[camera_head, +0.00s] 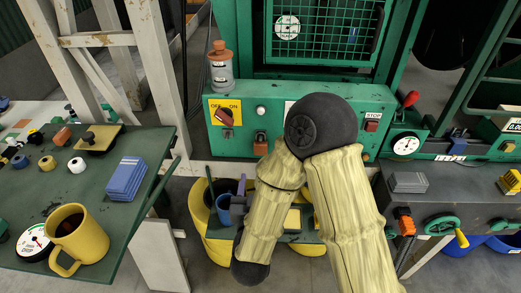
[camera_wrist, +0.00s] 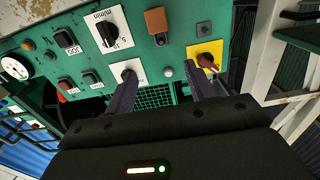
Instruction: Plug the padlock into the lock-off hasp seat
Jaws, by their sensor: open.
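An orange-brown block that looks like the padlock (camera_head: 261,145) is at the lower part of the green panel, right of the yellow OFF/ON switch plate. It also shows at the top of the wrist view (camera_wrist: 156,20). A small dark square plate (camera_wrist: 204,29) with a dot in its middle is beside it; it may be the hasp seat, but I cannot tell for sure. My gripper (camera_wrist: 158,72) is open and empty, its two dark fingers pointing at the panel, apart from the padlock.
The panel (camera_head: 330,92) carries the yellow switch plate (camera_wrist: 207,50), white-plated rotary knobs (camera_wrist: 107,28) and push buttons near my fingers. A grey cylinder with an orange top (camera_head: 221,70) stands on its upper left. A left table (camera_head: 50,195) holds a yellow mug (camera_head: 78,240).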

